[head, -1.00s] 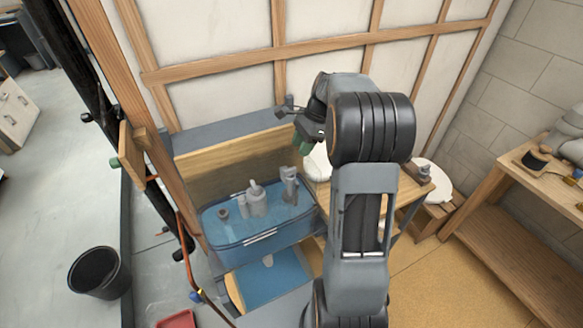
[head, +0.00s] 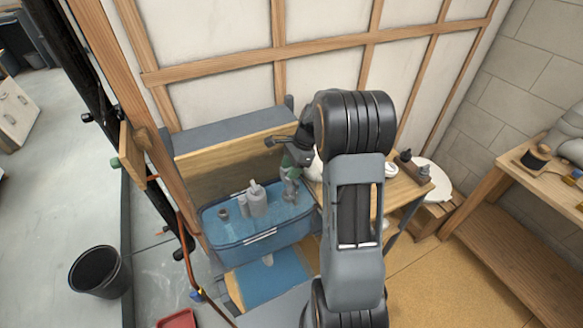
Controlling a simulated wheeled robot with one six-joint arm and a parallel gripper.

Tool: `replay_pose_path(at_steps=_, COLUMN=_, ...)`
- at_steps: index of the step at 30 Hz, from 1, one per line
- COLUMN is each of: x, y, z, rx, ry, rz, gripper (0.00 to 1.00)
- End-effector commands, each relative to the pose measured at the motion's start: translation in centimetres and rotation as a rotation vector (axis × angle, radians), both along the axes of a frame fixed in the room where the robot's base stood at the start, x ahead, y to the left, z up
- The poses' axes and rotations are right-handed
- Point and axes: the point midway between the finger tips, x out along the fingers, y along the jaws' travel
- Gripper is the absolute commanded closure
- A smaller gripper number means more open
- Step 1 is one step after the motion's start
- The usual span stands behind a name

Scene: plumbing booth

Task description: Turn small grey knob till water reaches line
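A blue-rimmed clear tank (head: 225,240) of bluish water stands left of my arm. Grey fittings (head: 257,203) stand in it, a taller rounded one with shorter ones beside it. At the tank's right end a grey upright fitting (head: 291,190) rises directly below my gripper (head: 290,172). The gripper points down at its top, and I cannot tell whether they touch. The fingers are too small and partly covered to show open or shut. I cannot make out the small grey knob or a level line for certain.
A wooden board (head: 215,168) stands behind the tank. A wooden bench (head: 405,190) with small dark parts is right of my arm. A black bucket (head: 97,272) and a red tray (head: 177,319) are on the floor at left. A shelf (head: 500,230) stands at far right.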

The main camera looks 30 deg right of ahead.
Motion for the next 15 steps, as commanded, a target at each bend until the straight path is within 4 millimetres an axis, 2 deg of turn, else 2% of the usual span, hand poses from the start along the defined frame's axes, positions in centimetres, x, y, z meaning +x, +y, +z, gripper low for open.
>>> replay_pose_path(at_steps=1, x=0.0, y=0.0, z=0.01, rx=0.0, ry=0.0, rz=0.0, gripper=0.64)
replay_pose_path(at_steps=11, x=0.0, y=-0.01, z=0.03, rx=0.0, ry=0.0, rz=0.0, gripper=0.95)
replay_pose_path(at_steps=15, x=0.07, y=-0.01, z=0.2, rx=-0.001, ry=0.001, rz=0.061, gripper=0.96)
